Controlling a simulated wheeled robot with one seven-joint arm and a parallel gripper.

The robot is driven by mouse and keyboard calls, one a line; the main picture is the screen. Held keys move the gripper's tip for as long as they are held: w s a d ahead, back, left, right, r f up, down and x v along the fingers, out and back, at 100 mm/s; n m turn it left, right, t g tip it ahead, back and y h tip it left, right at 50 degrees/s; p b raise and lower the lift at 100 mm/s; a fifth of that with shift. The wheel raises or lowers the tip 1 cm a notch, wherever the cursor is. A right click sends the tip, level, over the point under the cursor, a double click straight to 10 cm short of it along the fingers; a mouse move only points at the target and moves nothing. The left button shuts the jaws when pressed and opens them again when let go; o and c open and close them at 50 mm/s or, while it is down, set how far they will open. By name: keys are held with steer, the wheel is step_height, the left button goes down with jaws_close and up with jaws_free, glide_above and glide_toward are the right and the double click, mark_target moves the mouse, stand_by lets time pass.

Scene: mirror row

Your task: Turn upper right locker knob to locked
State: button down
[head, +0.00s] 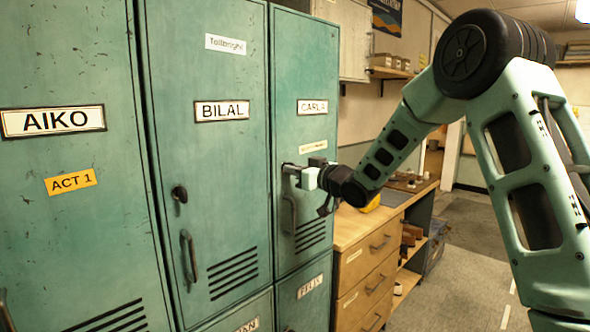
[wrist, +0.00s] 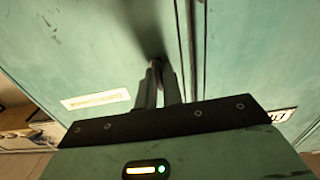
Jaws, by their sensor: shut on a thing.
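The upper right locker door (head: 300,60), labelled CARLA, is green and looks closed. Its knob (head: 286,168) is at the door's left edge, above the handle, and is mostly hidden by my gripper (head: 298,172). In the wrist view my gripper (wrist: 158,72) has its two fingers close together on the small dark knob (wrist: 156,61) against the green door. The fingers are shut on the knob. How far the knob is turned cannot be told, as the fingers and shadow cover it.
The BILAL locker (head: 222,150) stands to the left, with its own dark knob (head: 180,194) and handle (head: 189,256). The handle of the CARLA door (head: 289,214) hangs just below my gripper. A wooden drawer cabinet (head: 368,270) is close on the right. Open floor (head: 455,270) lies farther right.

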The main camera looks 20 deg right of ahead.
steer(key=shift+f+m, duration=0.1)
steer(key=shift+m, duration=0.2)
steer(key=c, duration=1.5)
jaws_free()
steer(key=shift+c, duration=0.2)
steer(key=b+v, duration=0.3)
steer(key=v, duration=1.4)
steer(key=shift+s+b, duration=0.15)
steer(key=shift+b, duration=0.25)
steer(key=shift+d, duration=0.15)
